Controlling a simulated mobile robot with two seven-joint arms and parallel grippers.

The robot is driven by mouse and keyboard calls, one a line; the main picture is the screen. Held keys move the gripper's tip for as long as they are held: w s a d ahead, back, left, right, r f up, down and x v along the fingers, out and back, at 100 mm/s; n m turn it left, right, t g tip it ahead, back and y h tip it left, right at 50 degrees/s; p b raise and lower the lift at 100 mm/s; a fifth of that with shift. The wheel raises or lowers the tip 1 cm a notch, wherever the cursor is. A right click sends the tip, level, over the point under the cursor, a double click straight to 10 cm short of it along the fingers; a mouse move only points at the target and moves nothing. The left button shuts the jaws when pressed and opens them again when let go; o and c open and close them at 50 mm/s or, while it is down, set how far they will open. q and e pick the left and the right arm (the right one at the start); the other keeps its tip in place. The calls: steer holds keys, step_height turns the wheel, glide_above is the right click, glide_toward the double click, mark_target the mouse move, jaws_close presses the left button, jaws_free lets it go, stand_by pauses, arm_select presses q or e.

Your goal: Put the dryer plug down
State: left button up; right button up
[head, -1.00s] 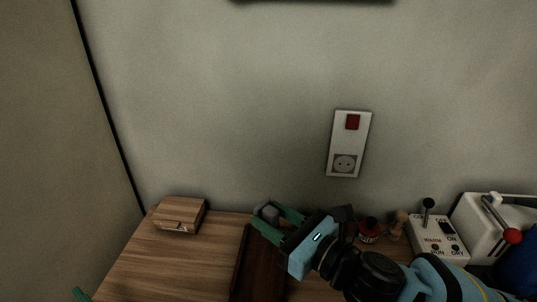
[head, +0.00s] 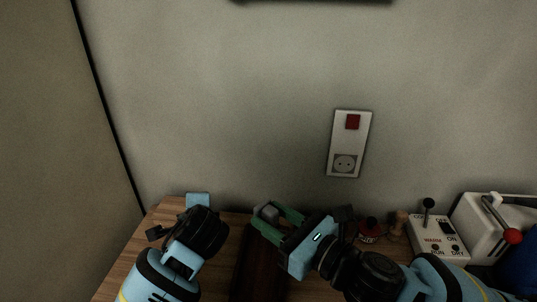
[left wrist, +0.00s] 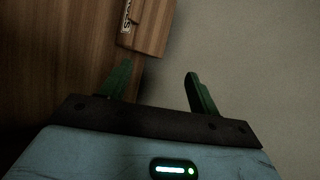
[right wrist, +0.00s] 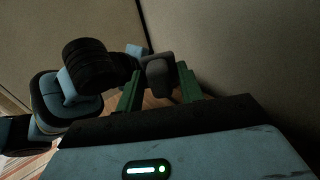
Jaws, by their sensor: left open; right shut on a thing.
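The dryer plug (head: 268,212) is a small grey block between the green fingers of my right gripper (head: 270,220), above the back of the bench. The right wrist view shows the plug (right wrist: 158,76) between the fingertips. My right gripper is shut on it. My left gripper (left wrist: 160,78) is open and empty. In the left wrist view its fingers point at a small wooden box (left wrist: 147,28) with a dark-lettered label, apart from it. In the head view my left arm hides that box and the left fingers.
A wall plate with a socket (head: 344,163) and red switch (head: 352,122) is above the bench. A dark brown tray (head: 258,272) lies mid-bench. A red-topped jar (head: 368,230), a wooden figure (head: 398,222) and a white switch box (head: 438,240) stand right.

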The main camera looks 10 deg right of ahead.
arm_select(q)
steer(key=w+d+r+n+g+h, duration=0.1)
steer(key=d+r+h, duration=0.1)
steer(key=d+r, duration=0.4)
steer(key=n+g+h, duration=0.1)
steer(key=n+g, duration=0.6)
steer(key=g, duration=0.3)
glide_toward(268, 208)
step_height(268, 208, down, 11)
steer(key=shift+r, duration=0.1)
steer(key=c, duration=1)
steer(key=shift+c, duration=0.4)
arm_select(e)
steer(key=o, duration=1.4)
steer(key=shift+c, duration=0.2)
